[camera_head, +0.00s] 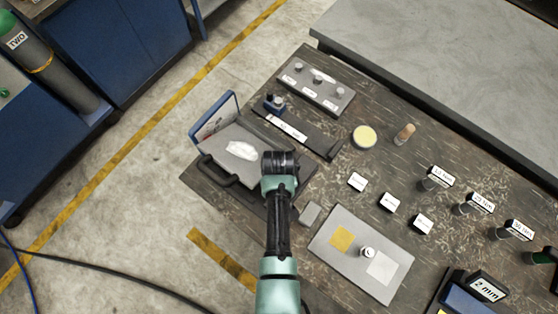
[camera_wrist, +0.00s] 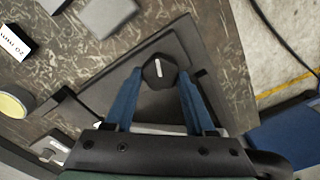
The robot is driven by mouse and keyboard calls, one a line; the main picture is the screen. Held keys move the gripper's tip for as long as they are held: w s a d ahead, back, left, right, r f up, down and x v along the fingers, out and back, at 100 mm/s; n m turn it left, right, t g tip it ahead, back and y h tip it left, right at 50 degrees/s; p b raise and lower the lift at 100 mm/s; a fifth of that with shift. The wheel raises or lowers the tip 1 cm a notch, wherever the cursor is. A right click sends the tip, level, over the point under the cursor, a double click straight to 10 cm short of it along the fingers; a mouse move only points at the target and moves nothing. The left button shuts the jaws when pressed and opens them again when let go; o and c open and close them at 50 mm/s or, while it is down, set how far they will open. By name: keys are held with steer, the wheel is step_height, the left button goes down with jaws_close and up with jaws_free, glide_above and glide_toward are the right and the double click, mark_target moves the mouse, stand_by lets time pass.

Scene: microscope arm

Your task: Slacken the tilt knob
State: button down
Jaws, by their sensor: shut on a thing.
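The tilt knob (camera_wrist: 159,75) is a dark, faceted knob with a white line on its face, seen in the wrist view. My gripper (camera_wrist: 158,72) has its two blue fingers on either side of the knob and is shut on it. The knob stands on a dark plate or arm (camera_wrist: 118,82) that runs diagonally behind it. In the head view my wrist (camera_head: 280,165) is over the dark fixture's right side and hides the knob and the fingertips.
A labelled dark bar (camera_head: 318,144) and a plate of small knobs (camera_head: 318,86) lie beyond. A yellow-topped disc (camera_head: 364,137), labelled blocks and a grey tray (camera_head: 335,272) stand to the right.

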steer(key=shift+n, duration=1.1)
steer(key=shift+c, duration=1.2)
jaws_free()
step_height(320, 180, up, 13)
